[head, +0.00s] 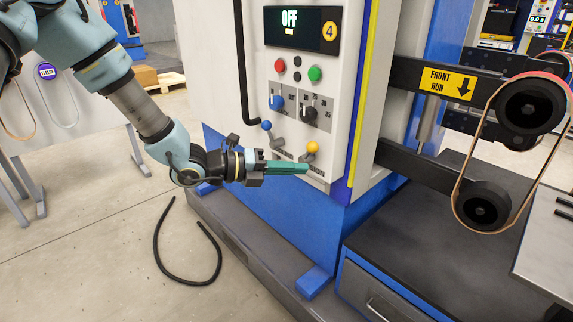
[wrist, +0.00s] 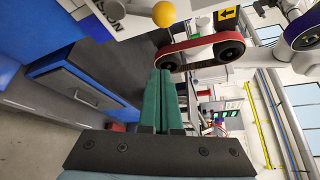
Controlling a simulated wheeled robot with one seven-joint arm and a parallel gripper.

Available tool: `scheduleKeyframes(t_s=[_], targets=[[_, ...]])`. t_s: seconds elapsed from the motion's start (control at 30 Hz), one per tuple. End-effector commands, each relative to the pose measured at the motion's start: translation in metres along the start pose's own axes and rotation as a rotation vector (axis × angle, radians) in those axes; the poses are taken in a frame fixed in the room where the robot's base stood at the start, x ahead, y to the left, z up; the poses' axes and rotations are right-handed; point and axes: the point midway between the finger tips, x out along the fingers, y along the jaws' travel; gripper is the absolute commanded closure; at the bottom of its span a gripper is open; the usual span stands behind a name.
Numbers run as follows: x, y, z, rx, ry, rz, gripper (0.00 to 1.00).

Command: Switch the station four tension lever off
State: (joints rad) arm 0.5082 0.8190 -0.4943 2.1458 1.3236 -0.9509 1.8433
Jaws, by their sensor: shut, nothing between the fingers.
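A lever with a yellow ball (head: 312,147) sits low on the panel at right. A lever with a blue ball (head: 266,126) is to its left. The label under the yellow-ball lever is partly hidden by my gripper, so I cannot read it in full. My gripper (head: 305,168) is shut and empty, its green fingers just below the yellow ball. In the wrist view the yellow ball (wrist: 164,14) is beyond the fingertips (wrist: 160,72), apart from them.
Above the levers are a red button (head: 280,65), a green button (head: 315,73), a blue knob (head: 276,102) and a black knob (head: 309,113). A belt on rollers (head: 515,150) stands at right. A black hose (head: 188,250) lies on the floor.

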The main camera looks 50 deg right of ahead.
Motion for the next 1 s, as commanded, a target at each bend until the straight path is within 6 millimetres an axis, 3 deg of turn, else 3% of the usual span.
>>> scheduleKeyframes(t_s=[0.27, 0.53, 1.0], targets=[[0.059, -0.001, -0.001, -0.002, 0.002, -0.002, 1.00], [0.047, -0.001, 0.033, 0.000, -0.002, 0.001, 1.00], [0.045, 0.000, 0.038, -0.001, -0.001, 0.001, 1.00]])
